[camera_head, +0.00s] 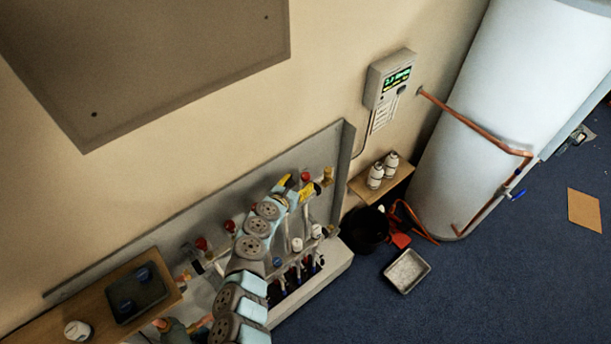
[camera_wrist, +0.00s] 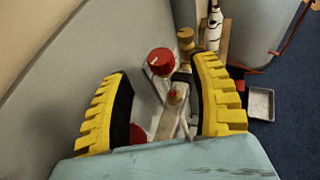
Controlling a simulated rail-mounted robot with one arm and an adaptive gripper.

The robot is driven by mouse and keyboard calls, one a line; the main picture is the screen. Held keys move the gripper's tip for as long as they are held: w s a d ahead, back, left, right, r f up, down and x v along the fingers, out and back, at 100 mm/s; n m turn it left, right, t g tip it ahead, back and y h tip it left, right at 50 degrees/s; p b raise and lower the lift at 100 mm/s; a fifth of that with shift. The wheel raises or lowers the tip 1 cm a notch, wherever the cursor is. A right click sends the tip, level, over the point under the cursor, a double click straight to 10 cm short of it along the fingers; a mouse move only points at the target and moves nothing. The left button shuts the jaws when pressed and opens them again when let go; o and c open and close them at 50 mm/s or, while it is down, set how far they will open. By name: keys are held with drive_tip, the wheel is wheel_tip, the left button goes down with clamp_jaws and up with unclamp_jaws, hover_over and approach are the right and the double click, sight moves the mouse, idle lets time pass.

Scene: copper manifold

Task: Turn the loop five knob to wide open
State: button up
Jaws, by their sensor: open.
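The copper manifold stands against its grey backboard (camera_head: 338,150) in the head view, partly hidden behind my arm. Red knobs (camera_head: 202,243) run along its upper row and white knobs (camera_head: 297,244) along a lower one. I see no loop numbers, so I cannot tell which is loop five. My gripper (camera_head: 298,188) is at the manifold's right end. In the wrist view my gripper (camera_wrist: 168,100) has its yellow ribbed fingers spread, with nothing held. A red round knob (camera_wrist: 161,62) shows beyond and between the fingertips. A brass fitting (camera_wrist: 186,40) stands behind it.
A wooden shelf (camera_head: 393,187) with white bottles (camera_head: 376,175) is right of the board, below a wall controller (camera_head: 389,79). A white cylinder (camera_head: 500,110) stands further right. A metal tray (camera_head: 407,271) and black bucket (camera_head: 364,231) are on the blue floor.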

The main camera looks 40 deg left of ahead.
sight(305, 176)
drive_tip(key=shift+w+a+f, duration=0.3)
drive_tip(key=shift+w+a, duration=0.05)
drive_tip(key=shift+w, duration=0.25)
drive_tip(key=shift+w+f+b, duration=0.2)
drive_tip(key=shift+w+b, duration=0.1)
drive_tip(key=shift+w, duration=0.4)
drive_tip(key=shift+w+a+f, duration=0.25)
drive_tip(key=shift+w+f, duration=0.15)
drive_tip(key=shift+w, duration=0.1)
drive_tip(key=shift+w+a+b, duration=0.1)
drive_tip(key=shift+w+b, duration=0.25)
drive_tip(key=shift+w, duration=0.05)
drive_tip(key=shift+w+f, duration=0.25)
drive_tip(key=shift+w, duration=0.05)
clamp_jaws()
